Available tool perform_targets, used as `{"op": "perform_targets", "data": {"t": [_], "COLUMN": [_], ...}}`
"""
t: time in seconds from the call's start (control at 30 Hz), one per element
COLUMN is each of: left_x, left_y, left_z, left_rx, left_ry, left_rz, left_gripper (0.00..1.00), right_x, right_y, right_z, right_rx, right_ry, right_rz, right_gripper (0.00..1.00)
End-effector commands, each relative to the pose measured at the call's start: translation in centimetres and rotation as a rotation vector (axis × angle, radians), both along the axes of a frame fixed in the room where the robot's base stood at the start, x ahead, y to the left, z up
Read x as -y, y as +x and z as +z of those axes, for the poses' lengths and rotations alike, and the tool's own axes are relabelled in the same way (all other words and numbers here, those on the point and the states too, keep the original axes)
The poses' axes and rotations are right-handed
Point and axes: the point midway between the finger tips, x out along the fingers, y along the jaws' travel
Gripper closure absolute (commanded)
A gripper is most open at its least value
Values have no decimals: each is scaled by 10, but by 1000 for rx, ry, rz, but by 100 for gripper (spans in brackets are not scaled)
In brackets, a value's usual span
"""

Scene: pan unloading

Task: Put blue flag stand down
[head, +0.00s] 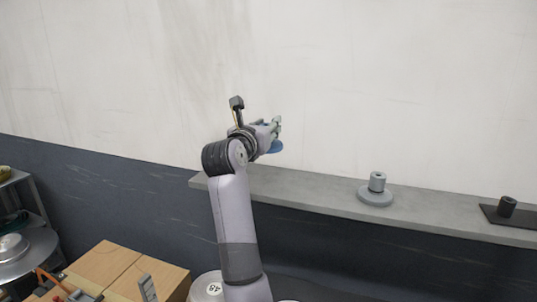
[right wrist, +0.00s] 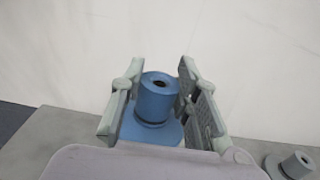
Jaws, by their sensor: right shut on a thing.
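The blue flag stand (right wrist: 157,97) is a round disc base with a short hollow cylinder on top. It is upright between the two fingers of my right gripper (right wrist: 161,68), which is shut on it. In the head view, my right gripper (head: 276,127) is above the left end of the grey shelf (head: 310,189). Only the edge of the blue base (head: 275,148) shows below the fingers there. Whether the base touches the shelf I cannot tell. My left gripper is not in view.
A grey flag stand (head: 375,192) stands on the shelf to the right, and it also shows in the right wrist view (right wrist: 294,165). A black stand (head: 507,207) with a flat base is at the far right. The shelf between is clear. Cardboard boxes (head: 105,264) are at lower left.

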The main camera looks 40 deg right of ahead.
Motion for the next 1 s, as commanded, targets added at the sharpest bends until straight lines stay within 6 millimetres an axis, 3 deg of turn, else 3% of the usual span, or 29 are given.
{"op": "perform_targets", "data": {"t": [0.2,0.6,1.0], "left_x": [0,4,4], "left_y": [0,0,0], "left_z": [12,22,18], "left_rx": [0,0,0], "left_ry": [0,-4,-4], "left_rz": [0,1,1], "left_gripper": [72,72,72], "right_x": [0,0,0], "right_y": [0,-1,0], "right_z": [-41,-85,-93], "right_rx": [-2,-1,3], "right_ry": [-2,-3,-1], "right_rz": [0,-1,0], "right_gripper": [100,100,100]}}
